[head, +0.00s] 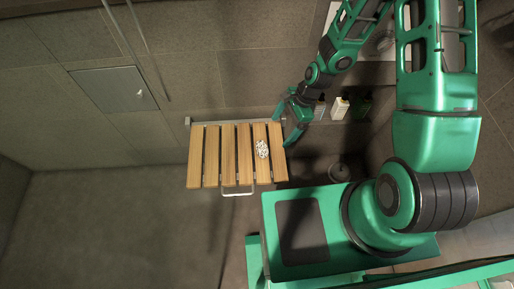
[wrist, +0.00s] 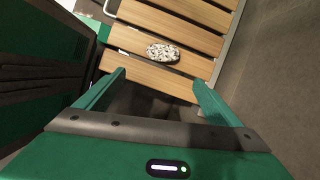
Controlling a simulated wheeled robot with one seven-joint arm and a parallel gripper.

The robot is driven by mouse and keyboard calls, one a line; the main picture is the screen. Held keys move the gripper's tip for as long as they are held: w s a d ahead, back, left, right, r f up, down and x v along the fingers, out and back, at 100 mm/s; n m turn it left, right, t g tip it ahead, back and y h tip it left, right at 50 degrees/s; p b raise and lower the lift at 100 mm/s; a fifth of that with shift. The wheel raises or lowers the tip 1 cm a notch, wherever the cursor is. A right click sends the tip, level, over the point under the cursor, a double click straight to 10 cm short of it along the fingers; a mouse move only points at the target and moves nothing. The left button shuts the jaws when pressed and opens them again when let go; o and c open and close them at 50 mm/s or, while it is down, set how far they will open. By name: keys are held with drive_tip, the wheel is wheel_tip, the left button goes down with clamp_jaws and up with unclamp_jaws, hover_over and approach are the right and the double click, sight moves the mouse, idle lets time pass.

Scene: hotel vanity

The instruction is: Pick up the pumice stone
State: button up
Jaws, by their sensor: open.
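The pumice stone (head: 262,149) is a pale, speckled oval lying on the slats near the right end of a wooden shower seat (head: 228,155). In the wrist view the stone (wrist: 163,53) lies flat on one slat, ahead of my fingertips and between their lines. My gripper (head: 281,123) is open and empty beside the seat's right end, up and to the right of the stone. In the wrist view both fingers of my gripper (wrist: 159,77) are spread wide, and nothing is between them.
Several bottles (head: 340,108) stand on a ledge right of my gripper. A metal rail (head: 232,122) runs along the seat's wall side, and a metal loop (head: 238,193) sticks out at its front. The floor (head: 110,225) to the left is clear.

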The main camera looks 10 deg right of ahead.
drive_tip(key=a+f, duration=0.2)
approach(263, 147)
drive_tip(key=f, duration=0.3)
drive_tip(key=shift+s+a+m+y, duration=0.15)
drive_tip(key=shift+s+m+y, duration=0.15)
drive_tip(key=shift+m, duration=0.1)
drive_tip(key=shift+w+x, duration=0.15)
drive_tip(key=shift+x, duration=1.25)
drive_tip(key=shift+w+x, duration=0.15)
drive_tip(key=shift+x, duration=1.3)
drive_tip(key=shift+a+r, duration=0.1)
drive_tip(key=shift+a, duration=0.05)
drive_tip(key=c, duration=1.2)
